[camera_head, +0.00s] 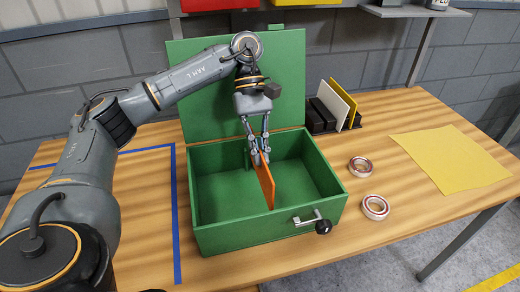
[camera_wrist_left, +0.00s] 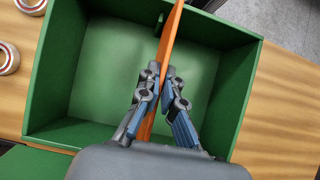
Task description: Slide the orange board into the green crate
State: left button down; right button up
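The green crate (camera_head: 257,240) stands on the wooden table with its lid (camera_head: 290,75) raised at the back. The orange board (camera_head: 264,184) stands upright on edge inside the crate near its middle, running front to back. My left gripper (camera_head: 260,160) reaches down into the crate from above with its fingers on both sides of the board. In the left wrist view the orange board (camera_wrist_left: 171,42) passes between the fingers of the left gripper (camera_wrist_left: 162,88), which look closed on it. The board's lower edge is hidden. My right gripper is not in view.
A dark rack (camera_head: 318,118) with a white board (camera_head: 334,103) and a yellow board (camera_head: 347,92) stands behind and right of the crate. Two tape rolls (camera_head: 360,166) (camera_head: 375,207) lie to its right. A yellow sheet (camera_head: 450,159) lies further right. A latch handle (camera_head: 322,226) juts from the crate's front.

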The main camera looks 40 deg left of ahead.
aim_at(260, 182)
pick_arm(q)
jog(key=shift+f+b, duration=2.55)
jog(key=shift+f, duration=0.45)
jog(key=c, duration=1.4)
grip_release()
jog(key=shift+c, duration=0.2)
jog(key=shift+r, duration=0.1)
notch_tip(260, 182, up, 10)
jog(key=shift+f, duration=0.1)
